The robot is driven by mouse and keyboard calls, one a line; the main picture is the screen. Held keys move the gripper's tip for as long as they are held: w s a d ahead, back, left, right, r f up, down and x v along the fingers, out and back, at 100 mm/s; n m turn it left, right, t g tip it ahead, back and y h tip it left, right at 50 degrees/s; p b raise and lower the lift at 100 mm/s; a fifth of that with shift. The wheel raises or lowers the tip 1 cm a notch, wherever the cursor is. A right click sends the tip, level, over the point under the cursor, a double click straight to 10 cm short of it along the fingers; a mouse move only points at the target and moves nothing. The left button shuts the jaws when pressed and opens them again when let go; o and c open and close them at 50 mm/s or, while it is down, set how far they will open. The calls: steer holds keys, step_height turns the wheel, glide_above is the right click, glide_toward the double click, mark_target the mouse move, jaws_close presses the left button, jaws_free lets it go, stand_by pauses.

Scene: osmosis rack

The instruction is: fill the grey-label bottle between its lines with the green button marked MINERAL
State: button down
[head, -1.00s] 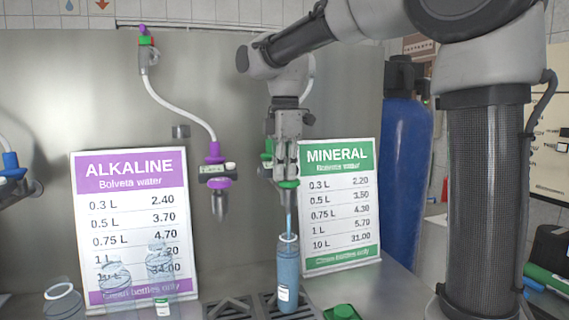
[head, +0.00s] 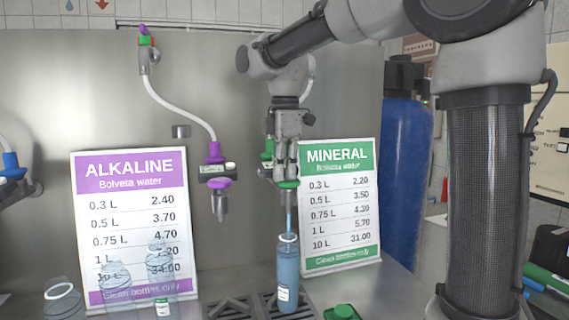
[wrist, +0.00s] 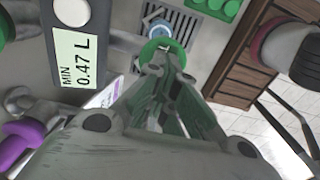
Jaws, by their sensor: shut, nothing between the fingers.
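The bottle with a pale grey label (head: 288,270) stands upright on the drain grate under the green MINERAL tap (head: 288,184). A thin blue stream runs from the tap into its mouth. The bottle looks blue through most of its height; its lines and exact level are too small to tell. My gripper (head: 285,175) is shut and empty, its fingertips down at the green tap. In the wrist view my fingertips (wrist: 165,65) reach the green ring (wrist: 163,52), partly hiding it. A display (wrist: 77,58) there reads MIN 0.47 L. The green button itself is hidden behind my fingers.
The purple ALKALINE tap (head: 217,183) hangs to the left. Clear bottles (head: 160,270) stand at the lower left, one with a green label. A MINERAL price sign (head: 340,205) stands behind on the right.

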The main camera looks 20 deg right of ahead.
mark_target(285, 180)
stand_by(0.3)
step_height(285, 180, up, 12)
stand_by(0.5)
stand_by(1.3)
steer(key=s+d+f+m+t, duration=0.2)
steer(key=s+d+f+m, duration=0.6)
steer(key=s+f+m, duration=0.1)
steer(key=s+d+f+m+t, duration=0.2)
steer(key=s+d+f+m, duration=0.6)
steer(key=s+f, duration=0.4)
steer(key=shift+s+f+m, duration=0.15)
steer(key=shift+f+m, duration=0.05)
steer(key=shift+m, duration=0.3)
